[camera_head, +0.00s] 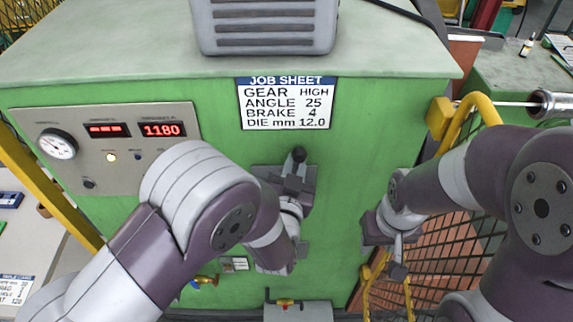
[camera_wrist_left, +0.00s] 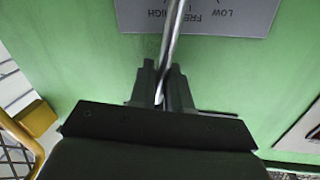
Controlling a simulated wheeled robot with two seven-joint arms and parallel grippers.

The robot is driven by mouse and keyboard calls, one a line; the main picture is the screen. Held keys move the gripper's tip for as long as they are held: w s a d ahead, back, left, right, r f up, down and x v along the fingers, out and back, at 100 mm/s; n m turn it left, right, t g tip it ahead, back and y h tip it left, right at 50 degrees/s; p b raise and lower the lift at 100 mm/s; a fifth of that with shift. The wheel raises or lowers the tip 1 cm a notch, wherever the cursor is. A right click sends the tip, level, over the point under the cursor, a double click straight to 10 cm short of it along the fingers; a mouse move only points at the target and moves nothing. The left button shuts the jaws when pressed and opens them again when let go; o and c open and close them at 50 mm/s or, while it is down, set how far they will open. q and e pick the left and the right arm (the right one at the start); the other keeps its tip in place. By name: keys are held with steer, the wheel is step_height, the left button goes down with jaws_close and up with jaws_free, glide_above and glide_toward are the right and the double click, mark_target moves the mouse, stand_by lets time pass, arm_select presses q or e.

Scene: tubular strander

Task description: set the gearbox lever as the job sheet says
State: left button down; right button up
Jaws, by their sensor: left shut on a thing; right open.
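The job sheet (camera_head: 286,103) on the green cabinet reads GEAR HIGH, ANGLE 25, BRAKE 4, DIE mm 12.0. The gearbox lever shows its black knob (camera_head: 298,154) in the head view, and its bare metal rod (camera_wrist_left: 171,45) in the left wrist view. My left gripper (camera_head: 291,179) is shut on the rod; its fingers (camera_wrist_left: 162,88) are on both sides of it. The label plate (camera_wrist_left: 225,14) behind reads LOW, FREE and HIGH. The rod crosses it between HIGH and FREE in that view; its exact setting is unclear. My right gripper (camera_head: 393,252) is open and empty.
A gauge and display panel (camera_head: 118,145) is on the cabinet's left. A yellow guard frame (camera_head: 462,122) with mesh stands at the right, close to my right arm. A grey motor housing (camera_head: 264,25) sits on top.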

arm_select(q)
steer(key=d+m, duration=0.1)
steer(key=d+f+m, duration=0.1)
steer(key=shift+d+m, duration=0.4)
steer(key=shift+d+f+m+g, duration=0.1)
steer(key=shift+d+m+g, duration=0.2)
steer(key=c, duration=1.3)
jaws_free()
steer(key=shift+f, duration=0.1)
steer(key=shift+d+b+v, duration=0.15)
steer(key=shift+b+v, duration=0.9)
steer(key=shift+v, duration=2.1)
steer(key=shift+d+b+v, duration=0.1)
steer(key=shift+b+v, duration=0.9)
steer(key=shift+v, duration=2.15)
